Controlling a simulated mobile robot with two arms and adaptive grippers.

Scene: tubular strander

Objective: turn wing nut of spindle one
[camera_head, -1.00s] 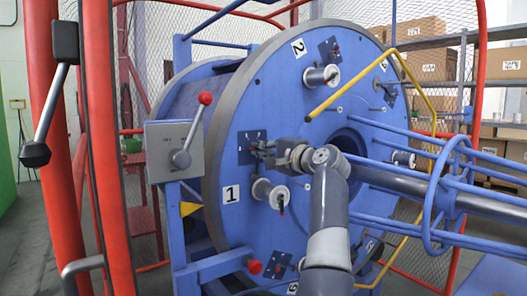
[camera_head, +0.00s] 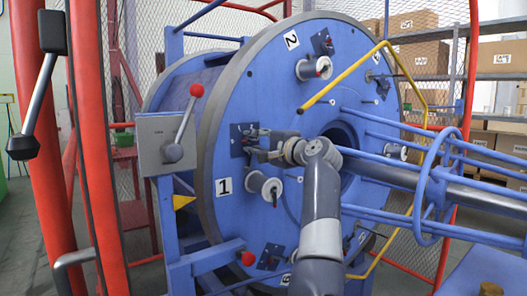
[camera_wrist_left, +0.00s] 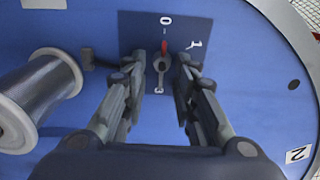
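The blue disc (camera_head: 300,110) carries a white label 1 (camera_head: 224,186) beside spindle one (camera_head: 264,190), which holds a pale spool with a red and black piece at its front. Above it is a dark blue plate (camera_head: 240,150). In the left wrist view this plate (camera_wrist_left: 140,30) has marks 0, 1 and 3 around a small nut or knob (camera_wrist_left: 161,64) whose red end points to 0. My left gripper (camera_head: 250,143) is at the plate. Its open fingers (camera_wrist_left: 164,60) are on either side of the knob; contact cannot be told. My right gripper is not in view.
A grey box with a red-ball lever (camera_head: 185,125) stands left of the disc. A yellow bent bar (camera_head: 345,75) crosses in front at upper right. Blue rods and a ring (camera_head: 425,190) extend right. Red posts (camera_head: 88,140) stand at left.

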